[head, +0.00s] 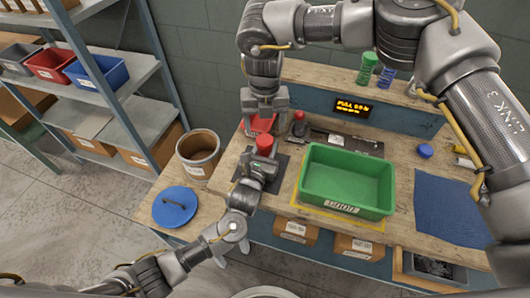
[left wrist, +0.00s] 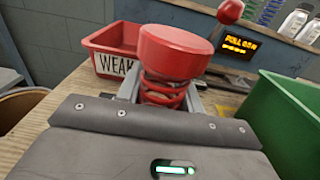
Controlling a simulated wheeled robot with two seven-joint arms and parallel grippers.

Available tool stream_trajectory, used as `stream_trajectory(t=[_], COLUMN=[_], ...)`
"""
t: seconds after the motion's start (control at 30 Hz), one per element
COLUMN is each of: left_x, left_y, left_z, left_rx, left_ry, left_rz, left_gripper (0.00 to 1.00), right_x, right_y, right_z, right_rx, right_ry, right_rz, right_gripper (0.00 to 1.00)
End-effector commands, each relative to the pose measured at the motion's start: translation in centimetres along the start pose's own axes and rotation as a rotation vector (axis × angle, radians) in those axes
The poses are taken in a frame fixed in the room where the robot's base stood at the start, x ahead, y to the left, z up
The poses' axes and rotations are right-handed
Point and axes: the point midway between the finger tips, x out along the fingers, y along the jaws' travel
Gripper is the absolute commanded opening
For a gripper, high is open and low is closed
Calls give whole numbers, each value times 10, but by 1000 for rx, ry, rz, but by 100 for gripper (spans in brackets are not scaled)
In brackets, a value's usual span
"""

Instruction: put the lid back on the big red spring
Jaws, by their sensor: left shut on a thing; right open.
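The big red spring (left wrist: 165,96) stands upright between the fingers of my left gripper (left wrist: 163,100), which is shut on its coils. A round red lid (left wrist: 176,52) sits over the top of the coils, looking slightly tilted; I cannot tell whether it is fully seated. In the head view the lid (head: 265,144) shows above my left gripper (head: 262,165), over a dark plate, and the spring is mostly hidden. My right gripper (head: 265,108) is open and empty, pointing down behind the lid, above the red WEAK tray (left wrist: 105,50).
A green bin (head: 345,180) stands right of the spring on the workbench. A red-knobbed lever (head: 299,117) stands close behind. A brown bucket (head: 198,150) and a blue lid with a handle (head: 175,206) are at left. Green and blue springs (head: 368,65) stand on the back shelf.

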Motion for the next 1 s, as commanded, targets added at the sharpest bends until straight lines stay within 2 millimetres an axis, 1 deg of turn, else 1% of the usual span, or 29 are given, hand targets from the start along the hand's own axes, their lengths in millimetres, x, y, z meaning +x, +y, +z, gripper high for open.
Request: stream_trajectory(t=[0.03,0.1,0.2,0.3,0.5,0.73,0.77,0.93,1.0], left_x=[0,0,0,0,0,0,0,0,0], left_y=[0,0,0,0,0,0,0,0,0], left_z=[0,0,0,0,0,0,0,0,0], left_rx=[0,0,0,0,0,0,0,0,0], left_ry=[0,0,0,0,0,0,0,0,0], left_rz=[0,0,0,0,0,0,0,0,0], left_gripper=[0,0,0,0,0,0,39,61,62], right_x=[-12,-24,-40,-51,-60,-60,-60,-60,-60], right_y=[0,0,0,0,0,0,0,0,0], right_z=[1,0,0,0,0,0,0,0,0], right_rx=[0,-1,-1,-1,-1,-1,-1,-1,-1], right_ry=[-3,-2,-2,-1,1,1,1,1,1], right_rz=[1,1,0,0,0,0,0,0,0], right_gripper=[71,71,71,71,71,71,71,71,71])
